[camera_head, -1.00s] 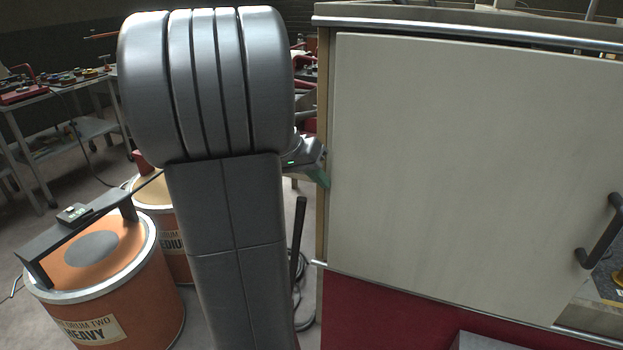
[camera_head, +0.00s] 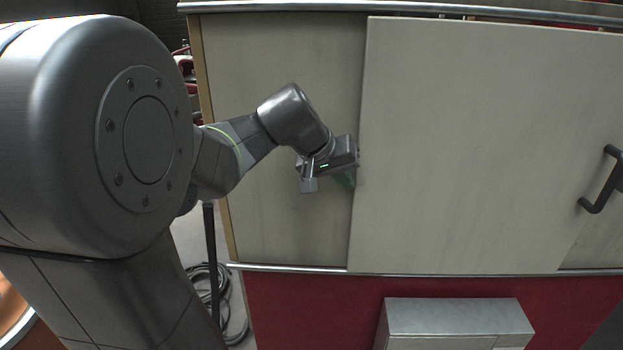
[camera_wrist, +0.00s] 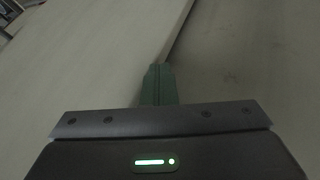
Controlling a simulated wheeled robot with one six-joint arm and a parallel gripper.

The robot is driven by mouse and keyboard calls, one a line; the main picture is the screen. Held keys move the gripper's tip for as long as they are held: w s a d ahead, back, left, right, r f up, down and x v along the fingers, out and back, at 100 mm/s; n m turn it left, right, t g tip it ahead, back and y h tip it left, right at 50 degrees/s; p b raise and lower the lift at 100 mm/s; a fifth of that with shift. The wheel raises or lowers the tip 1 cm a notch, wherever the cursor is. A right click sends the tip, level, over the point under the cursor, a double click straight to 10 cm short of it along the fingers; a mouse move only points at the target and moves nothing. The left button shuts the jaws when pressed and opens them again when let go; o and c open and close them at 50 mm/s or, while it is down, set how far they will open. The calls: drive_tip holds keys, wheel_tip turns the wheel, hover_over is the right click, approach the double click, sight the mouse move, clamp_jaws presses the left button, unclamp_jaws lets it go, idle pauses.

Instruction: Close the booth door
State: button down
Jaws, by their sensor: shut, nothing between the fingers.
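The booth door (camera_head: 470,150) is a large pale sliding panel with a black bar handle (camera_head: 601,180) near its right side. Its left edge stands well right of the booth's left post, with a pale panel (camera_head: 275,60) set behind it. Beyond its right edge another pale surface shows, and no interior is visible there. My gripper (camera_head: 347,180) is shut and empty, its green fingertips at the door's left edge; contact looks likely but is not certain. In the wrist view the shut fingers (camera_wrist: 158,80) meet the seam between two pale surfaces.
Metal rails run along the booth's top (camera_head: 400,8) and bottom (camera_head: 300,268). A grey metal box (camera_head: 455,318) stands before the red lower wall (camera_head: 310,305). A coiled cable (camera_head: 225,295) lies on the floor left of the booth.

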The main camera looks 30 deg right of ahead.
sight(363, 183)
drive_tip(key=shift+s+d, duration=0.45)
drive_tip(key=shift+d, duration=0.2)
drive_tip(key=shift+s+d, duration=0.4)
drive_tip(key=shift+d, duration=0.25)
